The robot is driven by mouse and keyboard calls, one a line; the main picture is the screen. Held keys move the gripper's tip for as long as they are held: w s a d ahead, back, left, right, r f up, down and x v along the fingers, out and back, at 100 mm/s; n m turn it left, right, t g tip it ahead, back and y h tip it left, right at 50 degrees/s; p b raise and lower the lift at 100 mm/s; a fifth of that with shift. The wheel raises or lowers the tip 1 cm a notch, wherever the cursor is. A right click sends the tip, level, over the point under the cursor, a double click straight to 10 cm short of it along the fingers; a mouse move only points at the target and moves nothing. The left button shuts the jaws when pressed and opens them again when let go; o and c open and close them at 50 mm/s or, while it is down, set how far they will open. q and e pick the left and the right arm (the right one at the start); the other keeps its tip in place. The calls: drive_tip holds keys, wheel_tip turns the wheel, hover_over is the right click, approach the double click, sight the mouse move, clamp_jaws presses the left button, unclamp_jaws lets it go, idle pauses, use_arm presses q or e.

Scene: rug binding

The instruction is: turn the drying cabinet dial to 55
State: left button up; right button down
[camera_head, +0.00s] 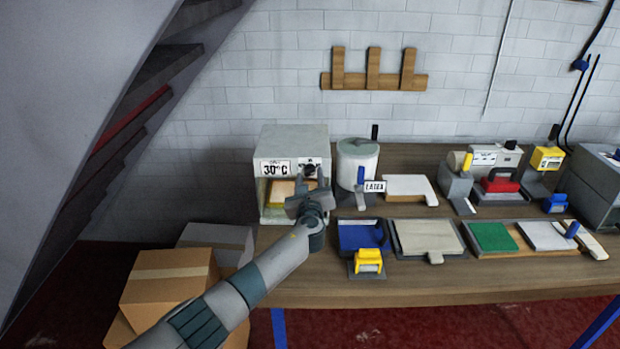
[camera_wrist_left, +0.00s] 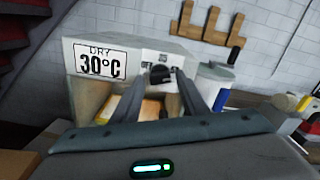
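The drying cabinet (camera_head: 293,143) is a pale box at the left end of the bench, with an open front and a yellow-orange item inside. Its label reads 30°C, and it reads "DRY 30°C" in the left wrist view (camera_wrist_left: 101,63). The black dial (camera_wrist_left: 160,74) is on the panel right of the label; in the head view my gripper partly overlaps the panel. My left gripper (camera_head: 306,186) is in front of the cabinet, its two fingers apart on either side below the dial in the wrist view. I cannot tell whether they touch it. My right gripper is not in view.
A white pot (camera_head: 357,163) with a LATEX sign stands close right of the cabinet. Trays, pads and small machines fill the wooden bench (camera_head: 420,284) further right. Cardboard boxes (camera_head: 168,283) are stacked at the left on the floor. The bench's front strip is mostly clear.

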use_arm(q)
drive_tip(key=shift+s, duration=0.15)
idle(0.3)
drive_tip(key=shift+s, duration=0.85)
drive_tip(key=s+b, duration=0.2)
drive_tip(key=s, duration=1.3)
drive_tip(key=shift+s+b, duration=0.2)
drive_tip(key=shift+b, duration=0.15)
